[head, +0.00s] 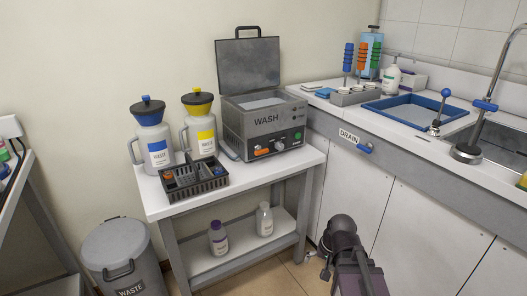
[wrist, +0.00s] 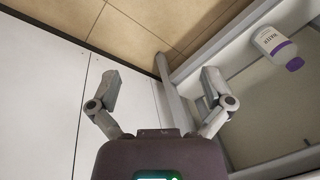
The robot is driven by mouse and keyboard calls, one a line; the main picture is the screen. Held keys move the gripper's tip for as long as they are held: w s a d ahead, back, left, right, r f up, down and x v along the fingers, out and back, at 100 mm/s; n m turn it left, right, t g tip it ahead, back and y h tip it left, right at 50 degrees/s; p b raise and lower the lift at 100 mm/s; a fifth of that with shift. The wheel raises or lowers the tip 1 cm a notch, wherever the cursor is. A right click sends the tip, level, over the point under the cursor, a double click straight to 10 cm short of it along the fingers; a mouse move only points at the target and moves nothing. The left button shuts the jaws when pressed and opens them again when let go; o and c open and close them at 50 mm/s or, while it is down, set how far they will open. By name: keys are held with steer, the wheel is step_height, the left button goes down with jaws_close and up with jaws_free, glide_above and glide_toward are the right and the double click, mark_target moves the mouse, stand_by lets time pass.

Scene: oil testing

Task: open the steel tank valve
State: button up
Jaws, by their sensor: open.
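A steel tank marked WASH (head: 265,125) stands on the white side table with its lid raised. Its front has an orange switch and a knob (head: 298,136). A blue-handled valve (head: 365,148) sits on the grey counter front, beside a DRAIN label (head: 349,136). I cannot tell for certain which fitting is the steel tank valve. My dark arm rises at the bottom of the head view, below the drain valve; its fingertips are not clear there. In the wrist view, my gripper (wrist: 160,80) is open and empty, its fingers wide apart. No valve shows in that view.
The side table (head: 236,183) holds jugs and a black basket (head: 195,180). Bottles stand on its lower shelf; one purple-capped bottle (wrist: 278,46) shows in the wrist view. White cabinet doors (head: 400,225) line the right. A waste bin (head: 122,258) stands left. Tiled floor lies between.

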steer(key=w+a+r+m+t+y+p, duration=0.2)
steer(key=w+a+r+m+t+y, duration=0.45)
steer(key=w+a+r+m, duration=0.45)
steer(key=w+a+r+m+t+y+p, duration=0.1)
steer(key=w+r+m+t+p, duration=0.1)
steer(key=w+r+m+t, duration=0.5)
step_height(320, 180, up, 4)
steer(key=m, duration=0.9)
steer(key=shift+w+a+r+y, duration=0.15)
steer(key=shift+a+r+y, duration=0.1)
steer(key=shift+y, duration=0.1)
